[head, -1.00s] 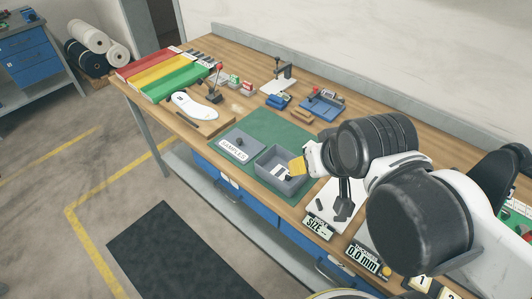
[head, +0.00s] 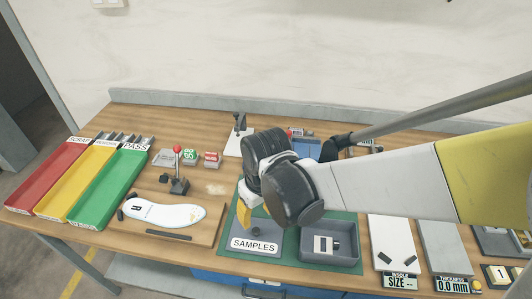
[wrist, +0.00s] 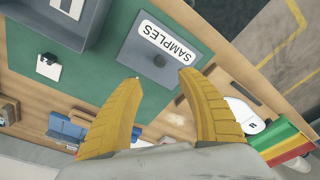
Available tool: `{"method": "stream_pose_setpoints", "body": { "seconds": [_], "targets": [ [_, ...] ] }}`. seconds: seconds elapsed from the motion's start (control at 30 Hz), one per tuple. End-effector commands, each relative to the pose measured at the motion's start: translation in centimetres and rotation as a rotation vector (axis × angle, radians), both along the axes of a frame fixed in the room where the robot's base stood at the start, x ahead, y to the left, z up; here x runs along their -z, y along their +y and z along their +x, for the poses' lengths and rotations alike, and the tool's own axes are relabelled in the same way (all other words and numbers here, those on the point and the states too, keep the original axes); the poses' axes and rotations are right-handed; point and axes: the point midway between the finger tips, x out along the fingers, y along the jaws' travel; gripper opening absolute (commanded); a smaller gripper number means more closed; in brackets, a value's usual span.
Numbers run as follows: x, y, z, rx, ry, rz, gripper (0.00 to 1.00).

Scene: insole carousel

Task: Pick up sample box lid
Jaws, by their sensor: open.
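The sample box lid (head: 272,233) is a flat grey plate with a white SAMPLES label and a small dark knob. It lies on the green mat (head: 290,266), left of the open grey sample box (head: 309,254). The lid also shows in the wrist view (wrist: 143,52), with its knob (wrist: 159,60) just beyond and between the fingertips. My gripper (wrist: 160,78) has two yellow fingers spread apart with nothing between them. In the head view my gripper (head: 248,208) hangs above the lid's far-left part and hides some of it.
The sample box holds a small item with a white label. A white insole (head: 165,213) lies on a wooden board to the left. Red, yellow and green trays (head: 108,190) stand farther left. A red-knobbed lever (head: 178,172) stands behind the insole.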

Motion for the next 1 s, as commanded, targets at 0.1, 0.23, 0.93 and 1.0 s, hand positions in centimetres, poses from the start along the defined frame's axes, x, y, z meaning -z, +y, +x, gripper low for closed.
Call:
{"method": "stream_pose_setpoints", "body": {
  "seconds": [0.1,0.23,0.93,1.0],
  "targets": [
    [2.3,0.2,0.2,-0.001,0.001,-0.001,0.46],
    [4.3,0.4,0.4,-0.001,0.0,0.0,0.46],
    [10.3,1.0,0.7,0.0,-0.001,0.001,0.46],
    [10.2,1.0,0.7,0.0,-0.001,0.001,0.46]
  ]
}}
